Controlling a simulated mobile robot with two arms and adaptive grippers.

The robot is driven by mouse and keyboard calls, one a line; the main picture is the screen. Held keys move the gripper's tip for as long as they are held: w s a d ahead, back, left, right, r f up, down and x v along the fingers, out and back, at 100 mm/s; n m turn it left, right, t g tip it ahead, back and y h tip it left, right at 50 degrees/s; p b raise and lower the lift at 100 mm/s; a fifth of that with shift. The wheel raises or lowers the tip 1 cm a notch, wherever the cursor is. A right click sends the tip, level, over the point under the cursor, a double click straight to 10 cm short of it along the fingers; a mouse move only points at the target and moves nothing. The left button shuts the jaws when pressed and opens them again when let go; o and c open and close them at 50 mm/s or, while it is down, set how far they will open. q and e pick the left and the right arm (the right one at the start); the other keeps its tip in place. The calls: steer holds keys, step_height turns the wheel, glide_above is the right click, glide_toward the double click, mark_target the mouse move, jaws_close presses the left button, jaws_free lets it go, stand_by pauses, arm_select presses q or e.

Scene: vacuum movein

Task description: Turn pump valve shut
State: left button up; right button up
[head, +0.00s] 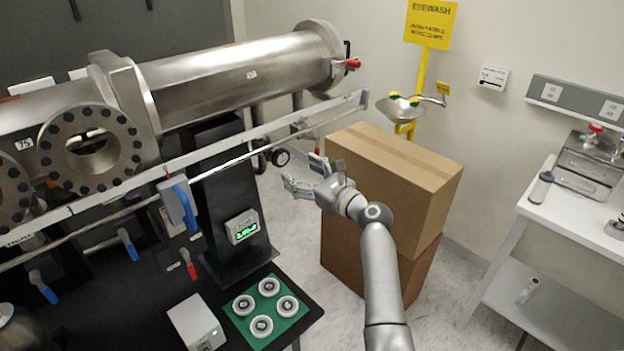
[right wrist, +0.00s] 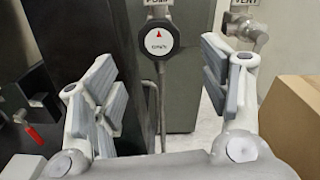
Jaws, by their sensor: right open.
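The pump valve is a round black knob with a white face in the right wrist view (right wrist: 157,39). Its face carries a red arrow pointing up and a small word that looks like OPEN. The label above it is cut off by the frame. The knob also shows in the head view (head: 280,157) under the steel rail. My right gripper (head: 305,177) is open and empty, a short way right of the knob and apart from it. In the right wrist view the open fingers (right wrist: 157,88) stand either side of the knob's line, with the knob beyond them. My left gripper is not in view.
A valve labelled VENT (right wrist: 250,35) stands right of the knob. Stacked cardboard boxes (head: 395,175) are close beside my right arm. The steel chamber (head: 240,75) and rail (head: 230,145) run above the black bench. A white side table (head: 580,225) stands at the right.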

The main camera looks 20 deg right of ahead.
steer(key=v, duration=0.3)
steer(key=shift+s, duration=0.15)
stand_by(0.4)
